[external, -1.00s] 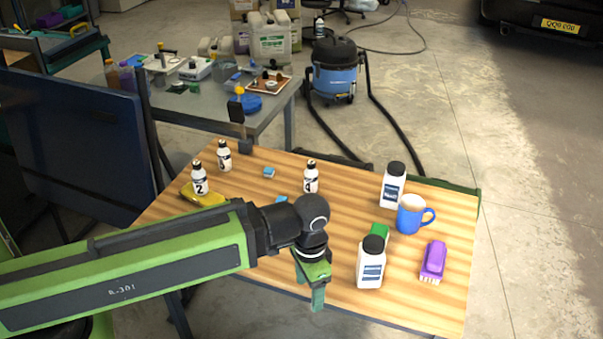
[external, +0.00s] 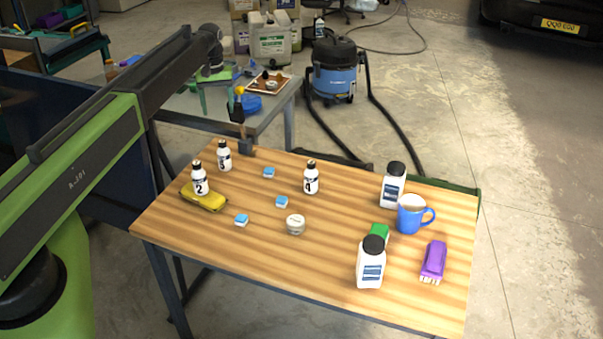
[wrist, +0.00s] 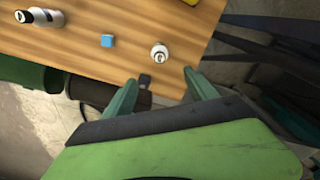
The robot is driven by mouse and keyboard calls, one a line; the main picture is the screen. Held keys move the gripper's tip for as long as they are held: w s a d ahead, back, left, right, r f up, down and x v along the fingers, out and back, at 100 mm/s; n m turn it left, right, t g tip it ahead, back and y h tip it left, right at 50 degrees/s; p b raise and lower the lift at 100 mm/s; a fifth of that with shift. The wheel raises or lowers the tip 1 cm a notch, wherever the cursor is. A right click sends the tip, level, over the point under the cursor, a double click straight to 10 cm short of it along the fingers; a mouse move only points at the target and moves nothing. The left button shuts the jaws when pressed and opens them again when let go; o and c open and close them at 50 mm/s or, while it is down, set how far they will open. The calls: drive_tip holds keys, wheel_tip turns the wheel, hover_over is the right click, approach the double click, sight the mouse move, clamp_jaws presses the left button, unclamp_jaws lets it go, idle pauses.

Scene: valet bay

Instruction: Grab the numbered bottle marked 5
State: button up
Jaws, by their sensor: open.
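A small white bottle with a dark cap, its mark seemingly 5 (external: 224,156), stands upright at the far left of the wooden table. A similar small bottle shows from above in the wrist view (wrist: 160,54), beyond and between my fingers. The bottle marked 2 (external: 199,180) stands nearer, by a yellow sponge. The bottle marked 4 (external: 311,178) stands at the middle back. My gripper (wrist: 160,90) is open and empty, apart from the bottles. In the external view my gripper (external: 217,88) is beyond the table's far left edge, above the grey side bench.
The yellow sponge (external: 207,201), several blue blocks and a round tin (external: 296,225) lie on the table. Two larger white bottles, a blue mug (external: 411,214) and a purple brush (external: 433,261) stand right.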

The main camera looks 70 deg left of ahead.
sight(222, 141)
wheel_tip(222, 141, down, 13)
drive_tip(key=b, duration=1.2)
drive_tip(key=shift+r+b, duration=0.2)
drive_tip(key=shift+b, duration=0.1)
drive_tip(key=f+b, duration=0.5)
drive_tip(key=shift+s+d+f, duration=0.1)
drive_tip(key=shift+d+f, duration=0.05)
drive_tip(key=shift+d, duration=0.15)
drive_tip(key=shift+r, duration=0.2)
drive_tip(key=shift+c, duration=0.5)
clamp_jaws()
